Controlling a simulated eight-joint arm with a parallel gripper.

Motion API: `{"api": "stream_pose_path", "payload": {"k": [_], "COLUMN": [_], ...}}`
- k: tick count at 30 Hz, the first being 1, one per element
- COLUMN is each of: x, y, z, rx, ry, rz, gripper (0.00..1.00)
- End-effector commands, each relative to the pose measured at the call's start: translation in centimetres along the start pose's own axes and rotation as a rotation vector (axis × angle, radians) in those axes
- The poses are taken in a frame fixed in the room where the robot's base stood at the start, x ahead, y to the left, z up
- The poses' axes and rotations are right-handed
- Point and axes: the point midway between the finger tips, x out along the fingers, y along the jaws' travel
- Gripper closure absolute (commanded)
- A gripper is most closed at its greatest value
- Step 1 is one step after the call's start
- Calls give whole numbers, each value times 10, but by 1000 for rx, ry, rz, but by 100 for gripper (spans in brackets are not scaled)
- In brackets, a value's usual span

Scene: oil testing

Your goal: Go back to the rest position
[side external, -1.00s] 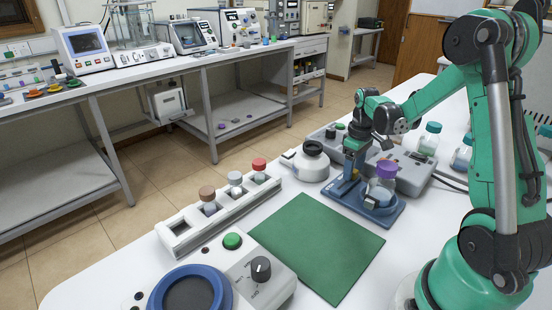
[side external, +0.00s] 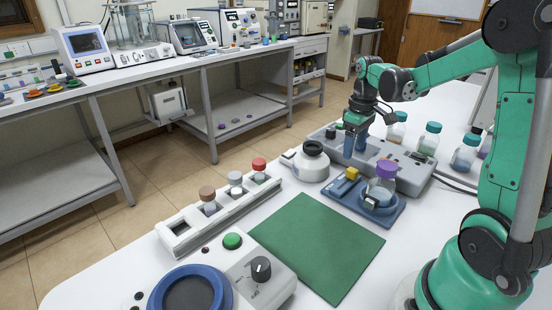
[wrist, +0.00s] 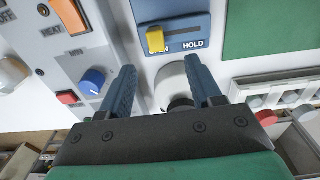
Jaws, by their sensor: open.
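My gripper (side external: 357,150) is open and empty. In the side external view it hangs above the grey console, behind the blue fixture (side external: 398,217). A yellow slider (side external: 352,173) sits on the fixture, apart from my fingers. A bottle with a purple cap (side external: 386,169) stands upright on the fixture's right part. In the wrist view my two fingers (wrist: 160,68) are spread, with nothing between them. The yellow slider (wrist: 156,40) shows beyond them at the "OPEN" end of its slot, with "HOLD" at the other end.
A white round device with a black top (side external: 313,149) stands close left of my gripper. The grey console (side external: 412,172) is below it. Several capped bottles (side external: 429,138) stand behind. The green mat (side external: 318,245) is bare. A white rack (side external: 222,216) holds capped vials.

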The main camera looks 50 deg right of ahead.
Motion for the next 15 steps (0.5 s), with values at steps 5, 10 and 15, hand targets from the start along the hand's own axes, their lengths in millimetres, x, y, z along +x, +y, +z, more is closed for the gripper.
{"api": "stream_pose_path", "payload": {"k": [5, 10, 15], "x": [-27, -46, -51], "y": [-56, -119, -167], "z": [-9, -4, 8], "rx": [-14, -13, -8], "ry": [131, 318, 483], "rz": [58, 75, 35], "gripper": [42, 42, 42]}}
